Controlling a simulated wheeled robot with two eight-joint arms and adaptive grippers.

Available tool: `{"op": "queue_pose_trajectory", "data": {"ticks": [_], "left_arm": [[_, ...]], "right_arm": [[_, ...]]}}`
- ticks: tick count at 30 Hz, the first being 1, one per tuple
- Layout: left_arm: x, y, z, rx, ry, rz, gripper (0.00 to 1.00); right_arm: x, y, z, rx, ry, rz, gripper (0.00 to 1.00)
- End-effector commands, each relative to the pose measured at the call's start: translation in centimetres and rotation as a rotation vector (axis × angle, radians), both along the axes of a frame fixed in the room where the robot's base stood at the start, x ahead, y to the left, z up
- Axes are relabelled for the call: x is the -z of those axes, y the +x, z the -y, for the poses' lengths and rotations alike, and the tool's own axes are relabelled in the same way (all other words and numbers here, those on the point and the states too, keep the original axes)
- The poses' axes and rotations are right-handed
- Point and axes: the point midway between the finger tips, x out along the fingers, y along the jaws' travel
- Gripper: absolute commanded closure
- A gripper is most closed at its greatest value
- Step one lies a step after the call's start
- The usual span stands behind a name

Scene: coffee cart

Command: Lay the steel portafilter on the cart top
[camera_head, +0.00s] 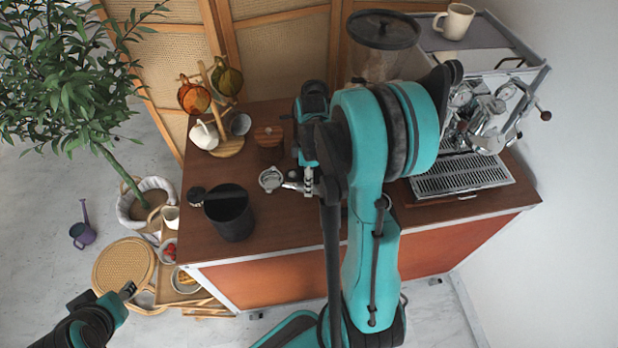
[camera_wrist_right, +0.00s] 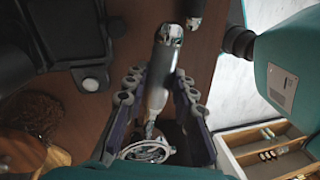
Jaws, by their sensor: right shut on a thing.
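The steel portafilter (camera_head: 271,179) shows in the head view over the middle of the brown wooden cart top (camera_head: 285,232), its round head pointing left. My right gripper (camera_head: 306,182) is shut on it, with the arm partly hiding the portafilter. In the right wrist view, its steel body (camera_wrist_right: 161,75) lies between the two fingers of my right gripper (camera_wrist_right: 158,92). I cannot tell whether the portafilter touches the cart top. My left gripper (camera_head: 127,291) is at the lower left, away from the cart top; its finger opening is unclear.
A black bin (camera_head: 230,212) stands left of the portafilter, with a wooden-lidded canister (camera_head: 269,138) behind. A mug tree (camera_head: 222,100) is at the back left. The espresso machine (camera_head: 490,115) and grinder (camera_head: 383,45) stand right and behind. Bare wood shows near the front edge.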

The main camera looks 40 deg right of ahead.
Motion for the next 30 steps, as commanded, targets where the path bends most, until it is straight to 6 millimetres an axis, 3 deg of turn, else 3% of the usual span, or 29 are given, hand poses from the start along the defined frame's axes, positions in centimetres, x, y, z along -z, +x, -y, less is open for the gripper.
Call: {"op": "queue_pose_trajectory", "data": {"ticks": [18,30], "left_arm": [[3.9,0.0,0.0,0.0,0.0,0.0,0.6],[4.1,0.0,0.0,0.0,0.0,0.0,0.6]], "right_arm": [[5.5,0.0,0.0,0.0,0.001,0.001,1.0],[5.9,0.0,0.0,0.0,0.001,0.001,1.0]]}}
